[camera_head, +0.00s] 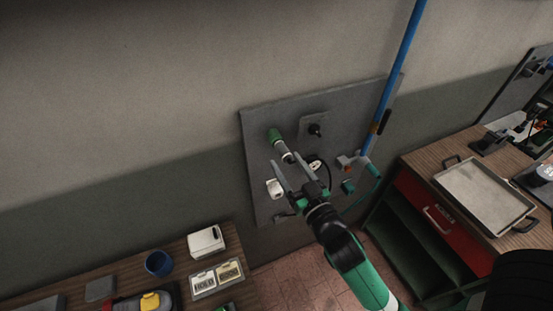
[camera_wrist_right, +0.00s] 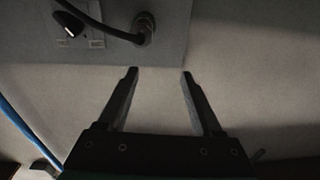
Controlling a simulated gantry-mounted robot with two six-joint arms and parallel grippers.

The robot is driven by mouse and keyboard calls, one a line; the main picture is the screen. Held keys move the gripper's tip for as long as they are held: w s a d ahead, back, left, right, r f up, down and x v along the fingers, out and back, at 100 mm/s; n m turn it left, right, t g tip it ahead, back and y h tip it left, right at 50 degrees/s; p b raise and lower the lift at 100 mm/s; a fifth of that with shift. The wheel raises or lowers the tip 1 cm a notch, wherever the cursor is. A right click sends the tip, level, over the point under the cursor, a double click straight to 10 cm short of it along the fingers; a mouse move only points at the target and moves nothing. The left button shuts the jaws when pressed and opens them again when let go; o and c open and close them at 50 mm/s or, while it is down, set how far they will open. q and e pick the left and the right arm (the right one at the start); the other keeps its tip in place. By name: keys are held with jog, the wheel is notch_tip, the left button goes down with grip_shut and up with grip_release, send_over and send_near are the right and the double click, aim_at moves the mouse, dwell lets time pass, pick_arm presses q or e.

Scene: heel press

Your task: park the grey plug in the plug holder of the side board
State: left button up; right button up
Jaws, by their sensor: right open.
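The side board (camera_head: 256,125) is a grey panel on the wall, and its edge also shows at the top of the wrist view (camera_wrist_right: 172,50). My right gripper (camera_head: 286,161) is in front of the board, fingers apart and empty; in the wrist view its fingertips (camera_wrist_right: 160,75) have nothing between them. A cylinder with a green end and a grey end (camera_head: 281,145) stands out from the board just beyond the fingertips. A dark fitting with a cable (camera_wrist_right: 145,27) is beyond the fingers in the wrist view. I cannot tell which piece is the grey plug or the plug holder.
A black knob on a grey plate (camera_head: 316,130) and a white socket (camera_head: 275,188) are on the board. A blue pole (camera_head: 395,75) stands at its right. A workbench with a metal tray (camera_head: 480,190) is at right; a table with a blue cup (camera_head: 158,263) is at lower left.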

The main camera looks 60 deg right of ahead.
aim_at(289, 160)
jog(key=shift+g, duration=0.6)
jog(key=f, duration=0.1)
jog(key=s+d+f, duration=0.1)
jog(key=s+f+b, duration=0.1)
jog(key=f, duration=0.1)
jog(key=shift+s+d, duration=0.1)
jog(key=shift+d, duration=0.1)
jog(key=shift+r, duration=0.1)
jog(key=shift+w+d, duration=0.35)
jog(key=shift+w, duration=0.05)
jog(key=x, duration=0.8)
jog(key=shift+p, duration=0.3)
grip_shut()
jog(key=shift+s+r, duration=0.1)
dwell(1.0)
jog(key=shift+v, duration=2.95)
